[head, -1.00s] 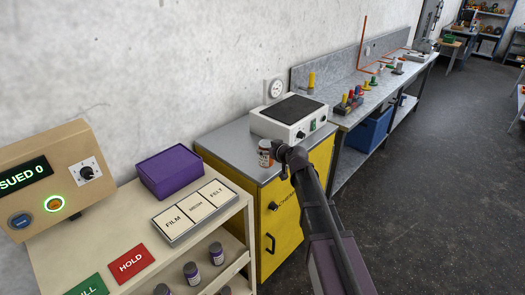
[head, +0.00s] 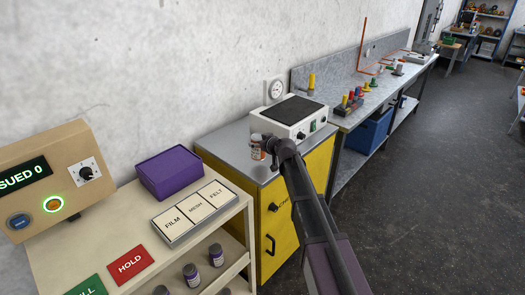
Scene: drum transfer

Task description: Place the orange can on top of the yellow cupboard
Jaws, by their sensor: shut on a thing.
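My gripper (head: 262,143) reaches in from the lower right and is shut on the can. The fingers are small and partly hidden by the wrist. I cannot tell whether the can's base touches the cupboard top or hangs just above it.
A white hotplate-like device (head: 291,115) stands behind the can on the cupboard top. A purple box (head: 170,172) and a labelled tray (head: 195,210) lie on the cream shelf at left. The cupboard top left of the can is clear.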

